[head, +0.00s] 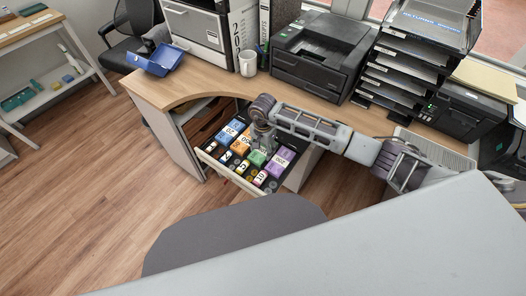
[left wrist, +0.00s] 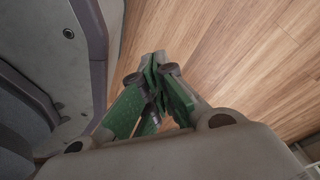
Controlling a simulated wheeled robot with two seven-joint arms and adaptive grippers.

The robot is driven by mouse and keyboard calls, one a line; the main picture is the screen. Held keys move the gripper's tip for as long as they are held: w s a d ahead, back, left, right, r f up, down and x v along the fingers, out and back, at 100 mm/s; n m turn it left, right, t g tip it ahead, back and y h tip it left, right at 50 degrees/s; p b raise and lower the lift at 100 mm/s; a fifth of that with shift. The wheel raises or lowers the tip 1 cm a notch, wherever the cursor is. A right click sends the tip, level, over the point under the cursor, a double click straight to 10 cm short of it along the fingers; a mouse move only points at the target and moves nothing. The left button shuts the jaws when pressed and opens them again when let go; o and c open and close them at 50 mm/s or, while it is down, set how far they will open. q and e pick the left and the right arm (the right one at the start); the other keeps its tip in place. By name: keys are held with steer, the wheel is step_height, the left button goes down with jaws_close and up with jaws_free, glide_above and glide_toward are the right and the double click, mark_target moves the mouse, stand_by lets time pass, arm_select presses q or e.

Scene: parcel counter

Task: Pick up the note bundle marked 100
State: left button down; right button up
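The open cash drawer (head: 228,177) holds coloured note bundles in compartments: a blue one (head: 232,127) at the left, an orange one (head: 240,147), a green one (head: 257,158) and a purple one (head: 279,161) at the right. The labels are small and partly covered, so I cannot surely read which is marked 100. My right gripper (head: 263,146) points down over the middle of the drawer, by the orange and green bundles. Its fingertips are too small to show whether they are open or touching anything. My left gripper (left wrist: 155,68) has its green-sided fingers together, empty, above bare floor.
A grey seat-like surface (head: 235,232) lies in front of the drawer. Open wood floor (head: 90,180) lies to the left.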

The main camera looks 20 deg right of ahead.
mark_target(263, 150)
steer(key=shift+r, duration=0.1)
steer(key=shift+c, duration=0.5)
step_height(263, 150, up, 9)
steer(key=shift+f, duration=0.2)
arm_select(q)
steer(key=shift+s+a+f, duration=0.15)
steer(key=shift+s+a, duration=0.05)
steer(key=shift+s, duration=0.2)
steer(key=shift+s+a+f, duration=0.1)
steer(key=shift+s+a, duration=0.05)
steer(key=shift+s, duration=0.25)
arm_select(e)
steer(key=shift+r, duration=0.6)
arm_select(q)
steer(key=shift+w+r, duration=0.15)
steer(key=shift+w, duration=0.2)
steer(key=shift+w, duration=0.1)
arm_select(e)
steer(key=shift+a, duration=0.1)
